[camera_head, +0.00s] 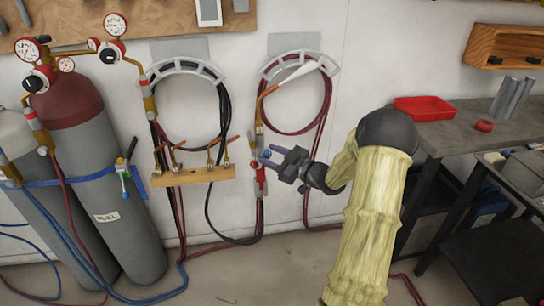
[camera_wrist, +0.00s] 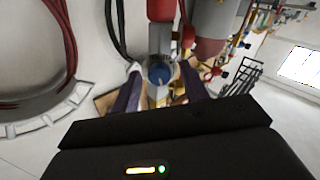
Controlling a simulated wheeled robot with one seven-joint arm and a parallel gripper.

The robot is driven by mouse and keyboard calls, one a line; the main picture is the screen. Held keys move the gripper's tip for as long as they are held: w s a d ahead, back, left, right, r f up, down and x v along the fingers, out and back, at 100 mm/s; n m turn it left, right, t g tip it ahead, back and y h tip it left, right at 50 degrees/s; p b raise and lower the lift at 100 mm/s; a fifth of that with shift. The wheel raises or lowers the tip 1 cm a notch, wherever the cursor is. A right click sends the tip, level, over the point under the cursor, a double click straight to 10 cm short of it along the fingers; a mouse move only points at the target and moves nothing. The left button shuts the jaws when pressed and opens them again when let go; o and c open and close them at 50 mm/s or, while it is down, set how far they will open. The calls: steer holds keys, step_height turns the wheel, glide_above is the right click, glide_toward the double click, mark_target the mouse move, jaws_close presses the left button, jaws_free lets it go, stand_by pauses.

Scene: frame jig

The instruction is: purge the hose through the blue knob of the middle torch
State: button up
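A torch with a red lower body (camera_head: 259,182) hangs upright in front of the wall; I cannot tell if it is the middle one. Its blue knob (camera_head: 267,154) shows at the fingertips of my gripper (camera_head: 271,159). In the wrist view the blue knob (camera_wrist: 160,74) lies between the two purple-grey fingers of my gripper (camera_wrist: 161,72). The fingers stand apart, one on each side of the torch body, with a small gap visible. I cannot tell whether either touches the knob. My gripper looks open. Part of the torch is hidden by the fingers.
A wooden rack (camera_head: 195,177) with several brass fittings stands left of the torch. Coiled hoses hang on two wall hangers (camera_head: 298,60). Gas cylinders (camera_head: 128,225) with gauges stand at the left. A workbench (camera_head: 455,135) with a red tray (camera_head: 424,108) is at the right.

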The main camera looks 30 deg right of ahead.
steer(key=v, duration=1.7)
steer(key=shift+s, duration=0.25)
steer(key=shift+d+f+b, duration=0.1)
steer(key=shift+f+b, duration=0.05)
steer(key=shift+b, duration=0.15)
steer(key=m+b, duration=0.1)
steer(key=b, duration=0.3)
steer(key=m+b, duration=0.2)
steer(key=b, duration=0.1)
steer(key=shift+s+f+b, duration=0.1)
steer(key=shift+s+b, duration=0.25)
steer(key=shift+s, duration=0.05)
steer(key=shift+w, duration=0.1)
steer(key=b+x, duration=0.2)
steer(key=x, duration=1.5)
steer(key=shift+w+b, duration=0.2)
steer(key=shift+b, duration=0.2)
